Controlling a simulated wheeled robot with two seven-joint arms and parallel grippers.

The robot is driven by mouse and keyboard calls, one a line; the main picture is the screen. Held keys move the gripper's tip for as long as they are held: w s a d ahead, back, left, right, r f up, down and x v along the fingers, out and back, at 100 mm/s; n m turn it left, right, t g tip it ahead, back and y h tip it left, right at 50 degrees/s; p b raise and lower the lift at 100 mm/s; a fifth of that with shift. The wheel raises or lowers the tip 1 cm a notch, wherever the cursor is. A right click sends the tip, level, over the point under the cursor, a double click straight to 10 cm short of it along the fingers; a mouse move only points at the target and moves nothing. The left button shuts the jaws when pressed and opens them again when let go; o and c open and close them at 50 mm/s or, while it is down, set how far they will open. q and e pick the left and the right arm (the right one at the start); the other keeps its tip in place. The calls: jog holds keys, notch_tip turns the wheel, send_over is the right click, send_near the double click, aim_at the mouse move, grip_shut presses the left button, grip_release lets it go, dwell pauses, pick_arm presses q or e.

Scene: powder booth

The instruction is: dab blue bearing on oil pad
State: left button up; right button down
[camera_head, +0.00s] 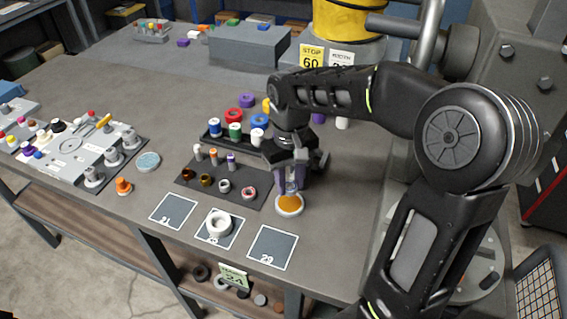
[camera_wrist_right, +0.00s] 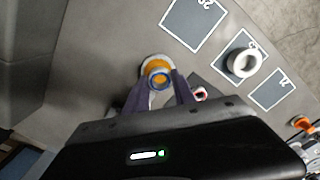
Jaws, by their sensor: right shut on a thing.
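The blue bearing (camera_wrist_right: 159,83) is a small ring between the fingertips of my right gripper (camera_wrist_right: 158,85) in the right wrist view. My right gripper (camera_head: 291,185) is shut on it and points down. The oil pad (camera_head: 289,204) is an orange disc in a pale round dish near the table's front edge, directly below the fingers. It also shows behind the ring in the right wrist view (camera_wrist_right: 150,66). I cannot tell whether the bearing touches the pad. In the head view the fingers hide the bearing. My left gripper is not in view.
Left of the pad, a dark mat (camera_head: 215,187) holds several small rings and bottles. Three marked squares line the front edge; a white ring (camera_head: 218,223) sits on the middle one. A blue-topped dish (camera_head: 148,161) and an orange part (camera_head: 123,186) stand further left, beside a grey fixture board.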

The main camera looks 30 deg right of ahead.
aim_at(288, 208)
jog(key=shift+w, duration=0.2)
jog(key=shift+f, duration=0.15)
jog(key=shift+f+b, duration=2.35)
jog(key=shift+f, duration=0.45)
jog(key=shift+a+f+b, duration=0.1)
jog(key=shift+f+b, duration=0.3)
jog(key=shift+f, duration=0.25)
jog(key=shift+r, duration=0.15)
notch_tip(288, 208, up, 7)
jog(key=p, duration=0.5)
jog(key=shift+p, duration=0.35)
jog(key=shift+w, duration=0.1)
